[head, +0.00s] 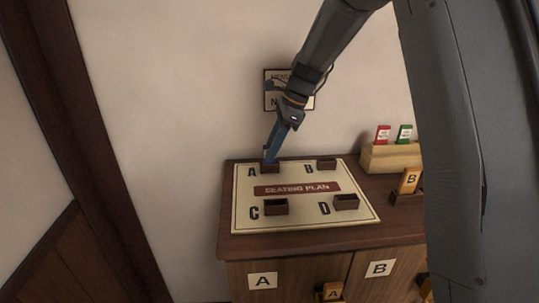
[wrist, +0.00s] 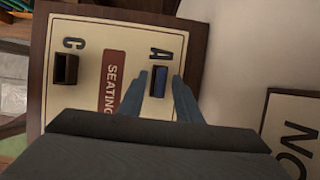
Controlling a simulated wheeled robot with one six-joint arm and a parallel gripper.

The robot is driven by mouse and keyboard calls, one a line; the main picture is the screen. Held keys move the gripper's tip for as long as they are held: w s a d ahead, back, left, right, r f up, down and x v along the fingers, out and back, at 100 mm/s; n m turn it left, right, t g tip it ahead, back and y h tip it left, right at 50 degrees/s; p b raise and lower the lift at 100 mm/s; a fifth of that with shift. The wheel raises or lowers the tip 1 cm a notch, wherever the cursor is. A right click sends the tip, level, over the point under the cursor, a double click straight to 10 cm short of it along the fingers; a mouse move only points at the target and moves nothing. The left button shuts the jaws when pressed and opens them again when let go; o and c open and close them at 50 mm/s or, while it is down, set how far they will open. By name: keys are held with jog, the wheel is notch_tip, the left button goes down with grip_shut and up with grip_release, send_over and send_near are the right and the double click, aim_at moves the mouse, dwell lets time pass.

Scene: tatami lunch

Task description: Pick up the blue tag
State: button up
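The blue tag (wrist: 160,82) stands in the dark holder beside the letter A on the seating plan board (wrist: 90,28). In the wrist view, my gripper (wrist: 160,76) has one finger on each side of the tag, with a gap visible on both sides, so it is open. In the head view, my gripper (head: 269,156) points down at the A holder (head: 270,168) at the board's back left; I cannot clearly separate the tag from the fingers there.
Holders B (head: 327,163), C (head: 276,207) and D (head: 346,202) look empty. A wooden rack (head: 390,157) with a red tag (head: 382,134) and a green tag (head: 404,133) stands at right, near an orange B tag (head: 410,180). A wall sign hangs behind my arm.

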jog(key=shift+a+f, duration=0.25)
jog(key=shift+f, duration=0.3)
grip_shut()
